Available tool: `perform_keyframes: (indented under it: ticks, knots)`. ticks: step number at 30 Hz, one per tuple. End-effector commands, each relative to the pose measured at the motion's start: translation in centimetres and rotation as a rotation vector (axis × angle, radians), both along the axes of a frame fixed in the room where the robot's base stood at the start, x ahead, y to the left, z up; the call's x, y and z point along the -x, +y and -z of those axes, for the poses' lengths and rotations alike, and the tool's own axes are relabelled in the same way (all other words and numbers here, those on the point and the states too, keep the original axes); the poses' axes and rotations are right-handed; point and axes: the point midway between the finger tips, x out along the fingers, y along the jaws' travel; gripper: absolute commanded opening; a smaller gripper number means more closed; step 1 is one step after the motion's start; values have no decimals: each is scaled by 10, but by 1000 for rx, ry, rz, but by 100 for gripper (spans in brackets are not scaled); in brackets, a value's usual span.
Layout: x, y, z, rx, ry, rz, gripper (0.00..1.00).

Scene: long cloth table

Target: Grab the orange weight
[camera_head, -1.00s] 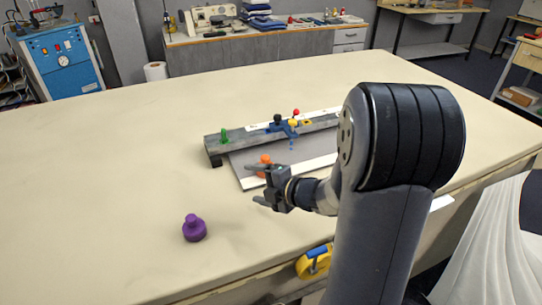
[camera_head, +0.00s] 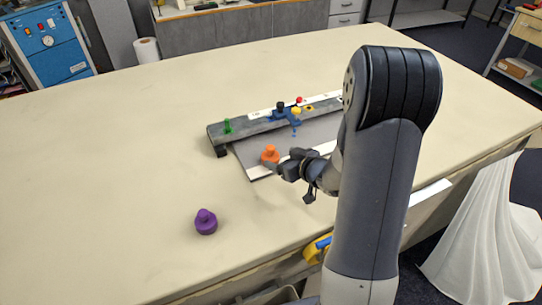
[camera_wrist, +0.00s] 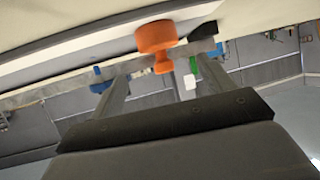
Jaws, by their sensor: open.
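The orange weight (camera_head: 270,154) has a broad base and a narrower knob. It stands on the grey sheet near its left end. My gripper (camera_head: 281,168) is just right of it and slightly nearer in the head view, low over the sheet. In the wrist view the orange weight (camera_wrist: 156,38) shows large just beyond the fingers, with its knob reaching toward the gap between them. The view there is turned over. My gripper (camera_wrist: 148,82) is open and holds nothing. Whether a finger touches the weight I cannot tell.
A dark bar (camera_head: 255,128) carries a green piece (camera_head: 228,127) and a blue fixture (camera_head: 294,117) with small coloured knobs behind the weight. A purple weight (camera_head: 206,222) stands alone at front left. A yellow tape measure (camera_head: 316,250) is at the front edge. The left tabletop is clear.

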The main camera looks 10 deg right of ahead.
Motion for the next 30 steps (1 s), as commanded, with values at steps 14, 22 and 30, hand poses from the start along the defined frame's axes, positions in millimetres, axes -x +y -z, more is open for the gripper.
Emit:
perform_keyframes:
  ticks: [14,22,30]
  knots:
    - [-35,17,18,1,2,-4,77]
    - [-59,26,31,2,-1,-2,77]
    - [-61,27,33,2,-1,-1,77]
